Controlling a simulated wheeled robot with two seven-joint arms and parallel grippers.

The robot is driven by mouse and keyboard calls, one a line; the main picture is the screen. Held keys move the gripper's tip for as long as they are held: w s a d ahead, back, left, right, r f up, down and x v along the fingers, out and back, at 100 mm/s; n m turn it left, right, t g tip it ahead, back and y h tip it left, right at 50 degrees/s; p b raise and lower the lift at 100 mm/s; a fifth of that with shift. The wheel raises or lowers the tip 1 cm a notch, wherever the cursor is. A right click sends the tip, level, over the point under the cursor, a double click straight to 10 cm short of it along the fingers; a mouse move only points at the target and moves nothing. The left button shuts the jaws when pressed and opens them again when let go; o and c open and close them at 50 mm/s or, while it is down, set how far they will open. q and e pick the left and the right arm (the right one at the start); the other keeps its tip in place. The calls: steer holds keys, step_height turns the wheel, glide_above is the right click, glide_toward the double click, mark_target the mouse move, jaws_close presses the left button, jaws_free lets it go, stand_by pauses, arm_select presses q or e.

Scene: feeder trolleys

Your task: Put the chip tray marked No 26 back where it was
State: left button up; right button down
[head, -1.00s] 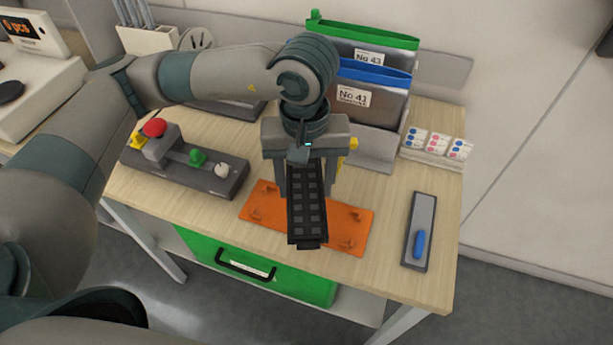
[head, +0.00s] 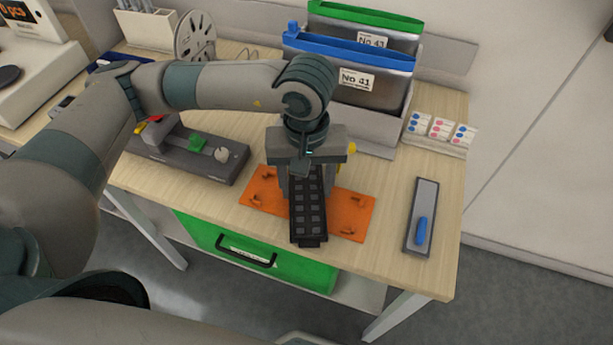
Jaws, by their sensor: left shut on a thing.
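A black chip tray (head: 310,212) with two rows of square pockets is in the jaws of my left gripper (head: 306,180). The gripper points down and is shut on the tray. The tray lies lengthwise toward me over the orange plate (head: 350,213), which has several small raised clips. I cannot tell whether the tray touches the plate. No number shows on the tray. My right gripper is not in view.
Two grey bins stand behind, one blue-rimmed marked No 41 (head: 370,92), one green-rimmed (head: 400,45). A control box (head: 185,155) is left.

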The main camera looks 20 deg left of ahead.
arm_select(q)
steer(key=shift+f, duration=0.45)
stand_by(0.3)
steer(key=shift+f+b, duration=0.55)
steer(key=shift+b, duration=0.35)
steer(key=o, duration=1.3)
